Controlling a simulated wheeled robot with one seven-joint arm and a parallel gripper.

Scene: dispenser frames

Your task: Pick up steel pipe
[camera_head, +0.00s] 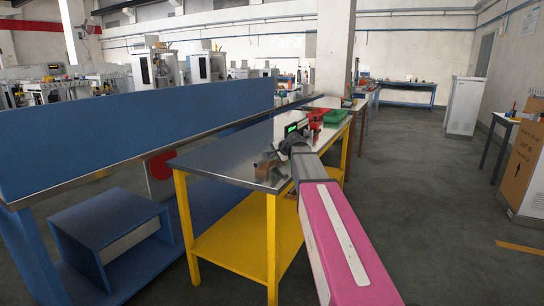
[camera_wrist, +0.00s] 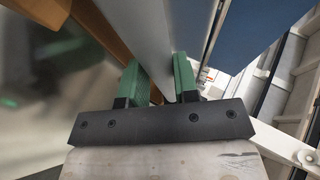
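In the wrist view, my gripper (camera_wrist: 160,70) has two green fingers standing apart. In the head view, my gripper (camera_head: 272,168) is low at the near end of the steel-topped table (camera_head: 215,160), beside a small brown object. My pink arm hides part of that table end, and I cannot make out the pipe there.
The table has yellow legs and a yellow lower shelf (camera_head: 235,245). A green bin (camera_head: 335,116) and red items stand at its far end. A long blue panel (camera_head: 130,115) runs along the left. A cardboard box (camera_head: 528,165) is at the right. The floor right of the table is clear.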

